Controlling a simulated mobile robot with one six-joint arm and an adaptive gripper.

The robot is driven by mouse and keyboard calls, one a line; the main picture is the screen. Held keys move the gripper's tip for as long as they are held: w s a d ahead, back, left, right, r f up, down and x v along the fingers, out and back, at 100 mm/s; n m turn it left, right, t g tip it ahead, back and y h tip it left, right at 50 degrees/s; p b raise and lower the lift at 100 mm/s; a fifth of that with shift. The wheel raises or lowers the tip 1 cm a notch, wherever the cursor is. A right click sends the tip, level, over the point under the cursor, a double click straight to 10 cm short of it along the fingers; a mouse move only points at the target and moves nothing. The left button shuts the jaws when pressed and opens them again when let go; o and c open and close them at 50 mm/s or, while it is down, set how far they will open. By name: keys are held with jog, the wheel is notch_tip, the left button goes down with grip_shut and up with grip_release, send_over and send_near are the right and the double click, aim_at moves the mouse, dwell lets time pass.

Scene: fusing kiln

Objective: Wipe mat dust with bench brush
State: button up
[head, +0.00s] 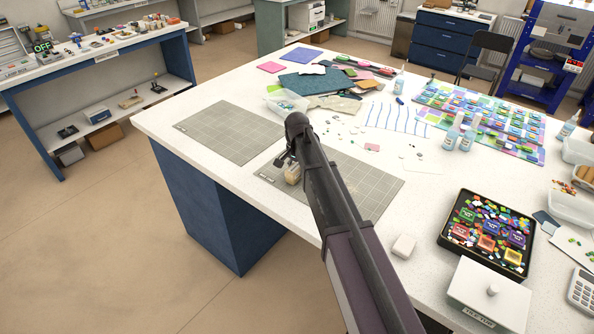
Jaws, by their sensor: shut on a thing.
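Two grey gridded mats lie on the white worktable: the left mat (228,128) is bare and flat, and the right mat (378,190) lies partly under my arm. My gripper (287,161) is over the left part of the right mat, shut on a small brush with a pale beige body (293,175). The brush is low over the mat; I cannot tell whether it touches. My arm hides the middle of this mat. Dust on the mats is too fine to make out.
Small scraps and a pink piece (372,147) lie behind the right mat. A clear tub (287,104), bottles (449,139) and coloured glass sheets stand farther back. A white block (404,247), black tray (447,240) and white box (487,296) are at right.

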jog(key=shift+f, duration=0.15)
jog(key=shift+s+d, duration=0.1)
jog(key=shift+s+d, duration=0.5)
jog(key=shift+d, duration=0.2)
jog(key=shift+s+d, duration=0.5)
jog(key=shift+d, duration=0.15)
jog(key=shift+s+d, duration=0.1)
jog(key=shift+s+d, duration=1.05)
jog(key=shift+d, duration=0.3)
jog(key=shift+s+d, duration=0.1)
jog(key=shift+s+d, duration=0.5)
jog(key=shift+d, duration=0.2)
jog(key=shift+s+d, duration=0.45)
jog(key=shift+d, duration=0.2)
